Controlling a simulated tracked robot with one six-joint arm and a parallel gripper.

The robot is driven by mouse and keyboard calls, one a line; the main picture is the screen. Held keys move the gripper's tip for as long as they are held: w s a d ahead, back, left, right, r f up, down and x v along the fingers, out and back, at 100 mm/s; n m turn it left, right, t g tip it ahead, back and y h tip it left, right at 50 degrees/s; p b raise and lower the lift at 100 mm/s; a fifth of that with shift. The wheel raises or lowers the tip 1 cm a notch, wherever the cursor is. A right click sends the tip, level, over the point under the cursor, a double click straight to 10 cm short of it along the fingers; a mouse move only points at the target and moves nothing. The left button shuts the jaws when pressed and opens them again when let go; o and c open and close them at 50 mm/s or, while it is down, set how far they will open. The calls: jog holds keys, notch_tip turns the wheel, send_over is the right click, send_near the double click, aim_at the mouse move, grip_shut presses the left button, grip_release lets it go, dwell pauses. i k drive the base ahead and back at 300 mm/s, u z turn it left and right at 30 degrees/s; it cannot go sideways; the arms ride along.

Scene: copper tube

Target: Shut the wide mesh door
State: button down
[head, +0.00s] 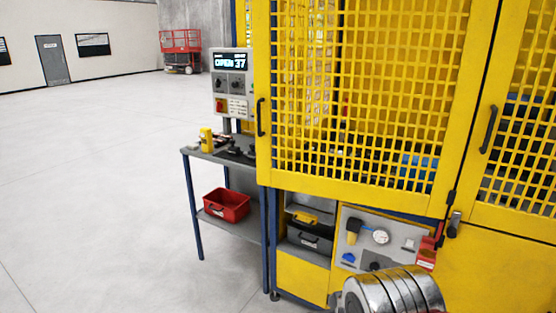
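The wide mesh door (365,188) is a large yellow panel with a square grid, in the middle and right of the head view. A black vertical handle (261,117) is on its left edge. Its right edge is by a dark post with a hinge-like fitting (452,196). Its bottom edge runs at a different angle from that of the neighbouring mesh door (505,198), so it appears to stand partly open. The cage inside shows through the grid. My gripper is not in view. A silver ringed cylinder, perhaps part of my arm, shows at the bottom.
A control box (231,85) and a grey bench (215,157) stand left of the door. A red bin (227,205) is on the bench's lower shelf. The floor (90,190) at left is clear.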

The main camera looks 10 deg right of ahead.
aim_at(482, 16)
jog(key=k, duration=0.2)
jog(key=u, duration=0.35)
jog(key=i, duration=0.6)
jog(key=u, duration=0.45)
jog(key=i, duration=1.6)
jog(key=z, duration=0.45)
